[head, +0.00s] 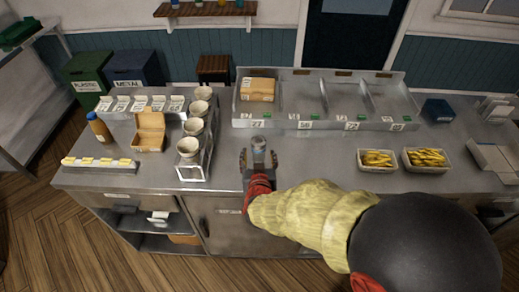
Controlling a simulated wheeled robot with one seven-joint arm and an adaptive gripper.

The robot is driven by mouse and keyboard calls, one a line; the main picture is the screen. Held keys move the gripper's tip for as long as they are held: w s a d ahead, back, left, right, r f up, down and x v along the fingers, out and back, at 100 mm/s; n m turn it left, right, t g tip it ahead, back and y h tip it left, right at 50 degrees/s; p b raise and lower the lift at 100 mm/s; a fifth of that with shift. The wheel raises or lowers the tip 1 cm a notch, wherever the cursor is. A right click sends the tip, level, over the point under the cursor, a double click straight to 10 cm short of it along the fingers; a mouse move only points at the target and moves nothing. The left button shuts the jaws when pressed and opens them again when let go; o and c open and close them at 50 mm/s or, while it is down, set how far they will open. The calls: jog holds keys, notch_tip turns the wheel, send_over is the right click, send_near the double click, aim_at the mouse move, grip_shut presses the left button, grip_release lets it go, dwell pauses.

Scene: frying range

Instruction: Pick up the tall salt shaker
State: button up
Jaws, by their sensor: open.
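The tall salt shaker (259,145) looks like a grey metal cylinder standing upright on the steel counter (330,142), a little left of the picture's middle. My gripper (259,157) is open, with one finger to the left and one to the right of the shaker's lower part. I cannot tell whether either finger touches it. The shaker's base is partly hidden by my gripper.
A cup rack (193,172) with several cups stands left of my gripper. A divided steel tray (300,124) holding one carton (257,89) lies behind it. Fries boxes (376,159) (427,158) stand to the right. A sauce bottle (99,128) and open box (150,131) are at left.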

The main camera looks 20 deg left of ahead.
jog(key=b+x, duration=0.1)
jog(key=x, duration=0.5)
jog(key=shift+w, duration=0.1)
jog(key=shift+r, duration=0.1)
jog(key=shift+c, duration=1.2)
grip_shut()
